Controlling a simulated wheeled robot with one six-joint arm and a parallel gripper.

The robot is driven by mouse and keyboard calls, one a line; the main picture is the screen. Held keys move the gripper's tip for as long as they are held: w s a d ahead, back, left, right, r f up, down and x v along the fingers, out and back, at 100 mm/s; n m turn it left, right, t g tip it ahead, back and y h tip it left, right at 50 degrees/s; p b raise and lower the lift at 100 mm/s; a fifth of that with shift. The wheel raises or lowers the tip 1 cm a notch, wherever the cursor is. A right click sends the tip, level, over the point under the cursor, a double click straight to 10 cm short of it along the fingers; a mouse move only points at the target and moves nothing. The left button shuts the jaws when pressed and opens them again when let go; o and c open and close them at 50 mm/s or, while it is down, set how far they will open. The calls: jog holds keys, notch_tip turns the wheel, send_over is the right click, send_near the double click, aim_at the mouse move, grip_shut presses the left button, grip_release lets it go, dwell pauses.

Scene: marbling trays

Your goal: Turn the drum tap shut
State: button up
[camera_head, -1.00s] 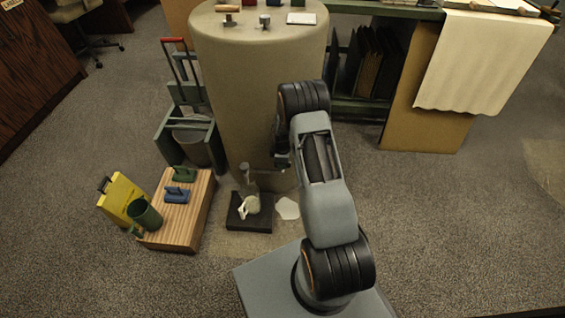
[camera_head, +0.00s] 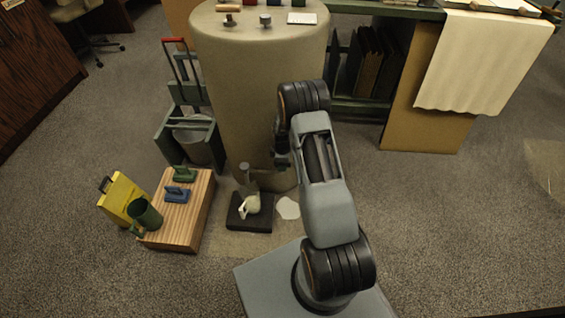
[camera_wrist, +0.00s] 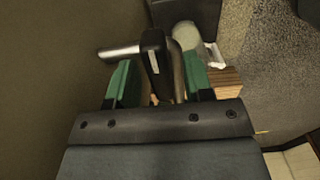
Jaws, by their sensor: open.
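The large tan drum (camera_head: 250,90) stands at the centre of the head view. Its metal tap (camera_head: 245,174) sticks out low on the front. In the wrist view, a metal pipe (camera_wrist: 119,52) comes from the drum wall, and a black tap lever (camera_wrist: 153,45) stands between my green finger pads. My gripper (camera_wrist: 158,78) is open around the lever, with a gap visible on both sides. A metal spout (camera_wrist: 176,70) shows just right of the lever. In the head view my arm mostly hides the gripper. A pale jug (camera_head: 250,204) sits below the tap.
The jug stands on a black block (camera_head: 236,221), with a white spill (camera_head: 288,208) on the floor beside it. A green cart (camera_head: 190,130) stands left of the drum.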

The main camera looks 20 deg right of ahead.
notch_tip(320, 180, up, 14)
jog(key=p, duration=0.4)
jog(key=shift+f, duration=0.1)
dwell(0.5)
